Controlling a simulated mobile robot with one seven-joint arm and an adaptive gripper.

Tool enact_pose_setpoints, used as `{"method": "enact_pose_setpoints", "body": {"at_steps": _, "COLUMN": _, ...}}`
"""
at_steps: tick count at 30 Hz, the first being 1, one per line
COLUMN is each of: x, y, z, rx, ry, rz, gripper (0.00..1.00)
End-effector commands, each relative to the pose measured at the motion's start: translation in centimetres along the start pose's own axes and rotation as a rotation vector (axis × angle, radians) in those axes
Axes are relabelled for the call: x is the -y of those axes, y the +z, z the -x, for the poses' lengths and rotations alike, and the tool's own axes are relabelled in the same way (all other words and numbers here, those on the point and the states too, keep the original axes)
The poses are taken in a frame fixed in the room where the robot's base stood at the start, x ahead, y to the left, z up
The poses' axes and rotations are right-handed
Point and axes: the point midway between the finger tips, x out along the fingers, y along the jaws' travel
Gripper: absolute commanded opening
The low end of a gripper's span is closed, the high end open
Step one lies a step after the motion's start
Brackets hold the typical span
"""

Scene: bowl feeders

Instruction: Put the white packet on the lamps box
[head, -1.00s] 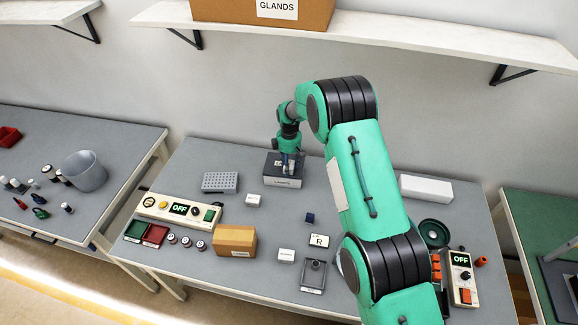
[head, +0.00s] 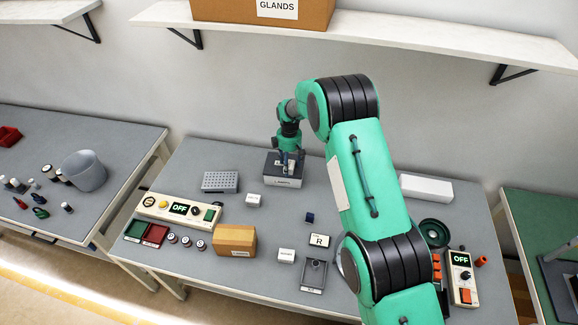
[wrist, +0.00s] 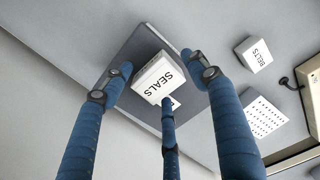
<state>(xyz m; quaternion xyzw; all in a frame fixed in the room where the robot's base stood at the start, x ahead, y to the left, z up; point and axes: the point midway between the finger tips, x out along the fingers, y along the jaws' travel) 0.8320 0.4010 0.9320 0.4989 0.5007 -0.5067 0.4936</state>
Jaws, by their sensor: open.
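The white packet, lettered SEALS, rests on the dark top of the lamps box (head: 283,183) near the back of the bench. In the wrist view the packet (wrist: 158,76) sits on the grey box top (wrist: 134,54), tilted in the picture. My gripper (head: 290,163) is over the box in the head view. In the wrist view its blue fingers (wrist: 160,95) are spread around the packet, with gaps at the sides. The middle finger's tip overlaps the packet's near edge, and I cannot tell whether it touches. A white label beside the packet is partly hidden.
A small white box lettered BELTS (head: 253,200) and a perforated grey block (head: 220,182) stand left of the lamps box. A cardboard box (head: 235,240), a control panel (head: 178,209) and small parts lie nearer the front. A long white box (head: 426,188) is at right.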

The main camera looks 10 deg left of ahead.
Motion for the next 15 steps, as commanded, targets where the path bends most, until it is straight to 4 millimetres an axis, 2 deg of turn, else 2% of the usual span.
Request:
{"method": "enact_pose_setpoints", "body": {"at_steps": 5, "x": 0.0, "y": 0.0, "z": 1.8, "rx": 0.0, "ry": 0.001, "rz": 0.0, "gripper": 0.59}}
{"method": "enact_pose_setpoints", "body": {"at_steps": 15, "x": -0.1, "y": 0.0, "z": 7.1, "rx": -0.001, "ry": 0.002, "rz": 0.0, "gripper": 0.59}}
